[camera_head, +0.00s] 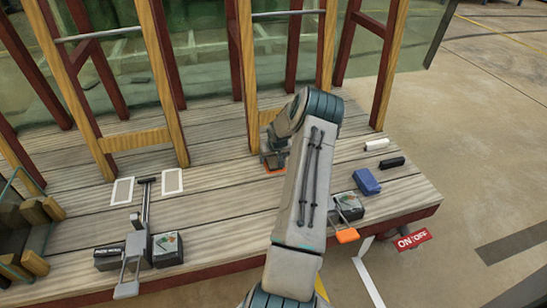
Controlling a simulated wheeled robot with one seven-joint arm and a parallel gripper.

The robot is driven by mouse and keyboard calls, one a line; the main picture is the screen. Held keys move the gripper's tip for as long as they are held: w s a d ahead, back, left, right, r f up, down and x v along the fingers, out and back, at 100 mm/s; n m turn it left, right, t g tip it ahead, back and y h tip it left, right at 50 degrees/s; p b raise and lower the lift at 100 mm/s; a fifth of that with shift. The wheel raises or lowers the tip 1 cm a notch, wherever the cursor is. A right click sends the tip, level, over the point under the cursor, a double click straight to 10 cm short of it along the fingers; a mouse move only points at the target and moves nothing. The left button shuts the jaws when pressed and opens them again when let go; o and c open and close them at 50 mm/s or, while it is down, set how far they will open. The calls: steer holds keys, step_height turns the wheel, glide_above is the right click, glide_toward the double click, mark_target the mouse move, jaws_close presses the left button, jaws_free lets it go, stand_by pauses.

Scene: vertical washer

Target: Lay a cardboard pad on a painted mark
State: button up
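My gripper (271,151) reaches down to the plank deck near the middle, in front of a wooden upright. My own arm partly covers it, and its fingers are too small and dark to read as open or shut. An orange-red patch or outline (272,171) shows on the planks just below the gripper, partly hidden. Two white-outlined rectangles, a left one (122,191) and a right one (172,181), lie flat on the deck at the left. I cannot make out a cardboard pad for certain, in the gripper or on the deck.
A grey-handled tool (135,258) stands between dark boxes at front left. At right are a white block (376,145), a black block (391,163), a blue box (367,182) and an orange-tipped handle (347,236). Wooden uprights (165,80) rise behind.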

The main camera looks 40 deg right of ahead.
steer(key=p+v, duration=0.5)
steer(key=v, duration=0.8)
steer(key=shift+r, duration=0.35)
steer(key=shift+s, duration=0.1)
steer(key=s+a+r+n+g+p, duration=0.15)
steer(key=a+r+p, duration=0.55)
steer(key=a+r, duration=0.7)
steer(key=a+r+n+p, duration=0.2)
steer(key=a+r+p, duration=0.7)
steer(key=r, duration=0.9)
steer(key=s+a+r+n+y+p, duration=0.2)
steer(key=s+a+r+p, duration=1.2)
steer(key=s+a+r, duration=0.5)
step_height(320, 180, up, 3)
steer(key=shift+a+f, duration=0.2)
steer(key=shift+a, duration=0.65)
